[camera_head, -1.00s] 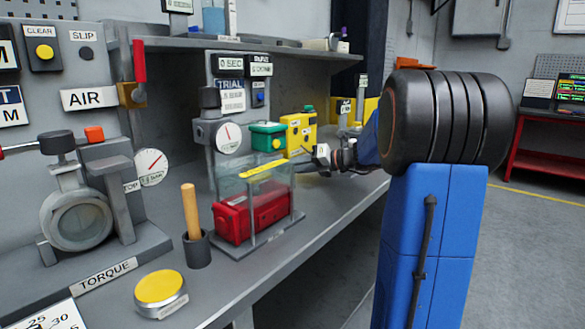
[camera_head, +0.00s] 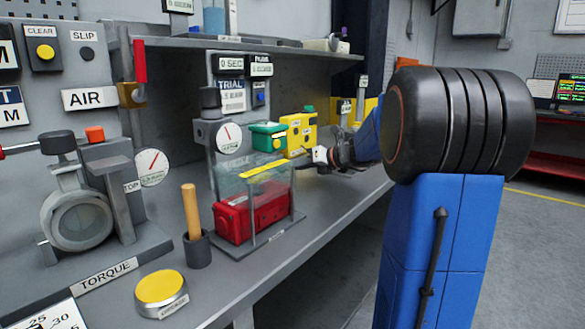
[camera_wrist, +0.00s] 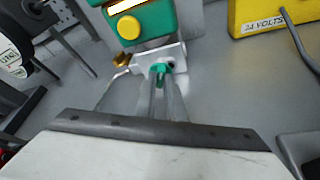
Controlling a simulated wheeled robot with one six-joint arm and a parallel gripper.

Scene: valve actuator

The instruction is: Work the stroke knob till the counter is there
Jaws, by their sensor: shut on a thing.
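My gripper (camera_head: 308,166) is at the far side of the bench, just right of the clear-topped case and in front of the green unit (camera_head: 268,136) and yellow box (camera_head: 300,133). In the wrist view my gripper (camera_wrist: 162,80) is shut on a small green knob (camera_wrist: 159,70), at a pale metal block (camera_wrist: 140,62) below the green unit. The green unit carries a round yellow button (camera_wrist: 129,27). Two small displays, one reading 0 SEC (camera_head: 231,63) and one beside it (camera_head: 260,66), sit above the TRIAL card; the second's figures are too small to read.
The clear-topped case with a red box (camera_head: 262,212) stands close to my gripper's left. A shelf (camera_head: 250,48) hangs above. The front right bench top is clear.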

